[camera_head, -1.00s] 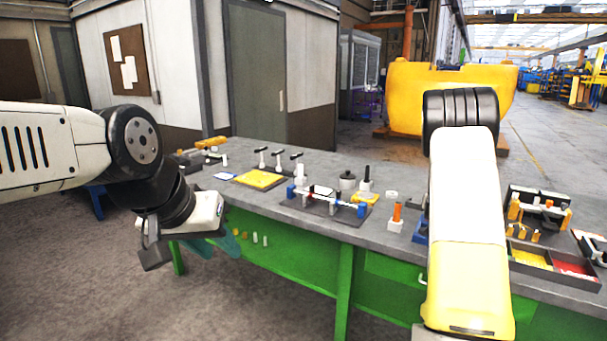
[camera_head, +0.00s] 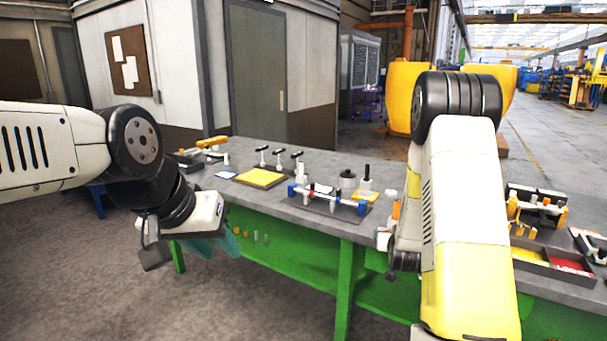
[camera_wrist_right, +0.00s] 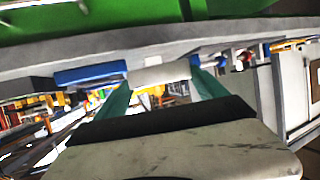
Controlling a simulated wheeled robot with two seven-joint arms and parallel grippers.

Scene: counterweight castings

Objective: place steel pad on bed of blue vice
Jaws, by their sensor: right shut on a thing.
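In the right wrist view my right gripper (camera_wrist_right: 160,84) has its teal fingers shut on a light grey block, the steel pad (camera_wrist_right: 160,74). A blue block (camera_wrist_right: 90,73), which looks like part of the blue vice, shows just left of the pad, close to the bench edge. I cannot tell whether the pad touches it. In the head view my right arm hides the right gripper, the pad and the vice. My left gripper (camera_head: 217,246) hangs in front of the bench at the left. Its teal fingers are apart and empty.
The grey bench (camera_head: 320,222) has a green frame. Parts bins (camera_head: 545,262) stand right of my right arm.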

